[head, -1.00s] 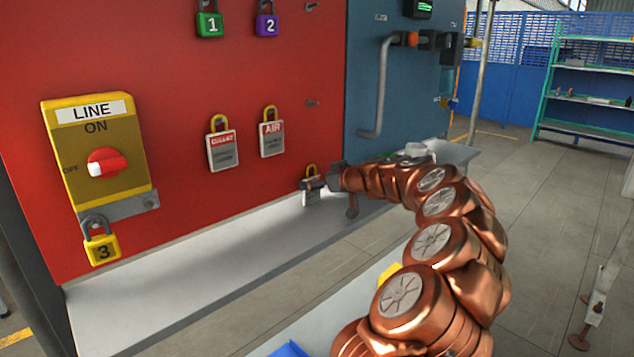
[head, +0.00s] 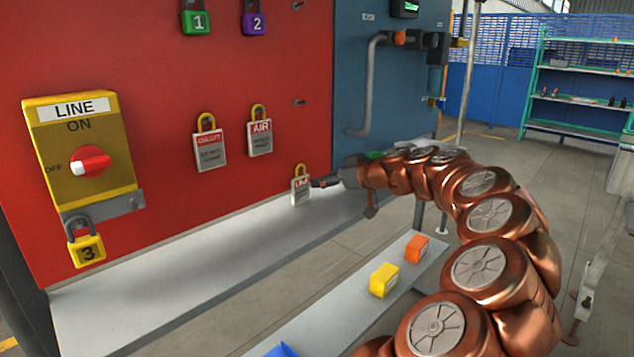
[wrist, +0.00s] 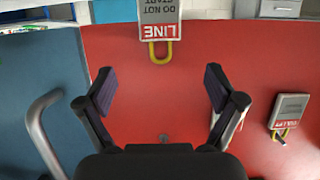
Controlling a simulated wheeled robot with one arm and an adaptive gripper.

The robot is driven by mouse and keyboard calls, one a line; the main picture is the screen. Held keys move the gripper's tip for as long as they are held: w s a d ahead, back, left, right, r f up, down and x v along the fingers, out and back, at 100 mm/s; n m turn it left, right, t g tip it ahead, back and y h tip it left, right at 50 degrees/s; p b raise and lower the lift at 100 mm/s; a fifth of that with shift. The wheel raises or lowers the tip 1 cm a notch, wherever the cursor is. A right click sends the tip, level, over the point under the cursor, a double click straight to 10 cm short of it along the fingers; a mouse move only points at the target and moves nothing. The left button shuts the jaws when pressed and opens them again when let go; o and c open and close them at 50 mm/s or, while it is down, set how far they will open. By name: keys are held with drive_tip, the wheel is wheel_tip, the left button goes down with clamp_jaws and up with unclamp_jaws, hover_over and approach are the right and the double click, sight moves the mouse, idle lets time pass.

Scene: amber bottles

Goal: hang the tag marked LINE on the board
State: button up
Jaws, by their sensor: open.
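The LINE tag (head: 301,187) is white and red with a yellow shackle. It is upright against the lower right of the red board (head: 230,60), shackle uppermost. It also shows upside down at the top of the wrist view (wrist: 160,20). I cannot make out a peg through its shackle. My gripper (head: 322,182) is just right of the tag in the head view. In the wrist view, my gripper (wrist: 158,90) has its fingers spread wide and empty, with the tag beyond them, apart from both.
The CULLET tag (head: 209,148) and AIR tag (head: 260,137) hang left of and above the LINE tag. A bare peg (head: 300,102) sticks out above it. A grey ledge (head: 150,290) runs below the board. Yellow (head: 384,280) and orange (head: 417,248) blocks sit on a shelf. A pipe (head: 368,90) is at right.

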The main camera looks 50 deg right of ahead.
drive_tip(key=shift+v, duration=1.4)
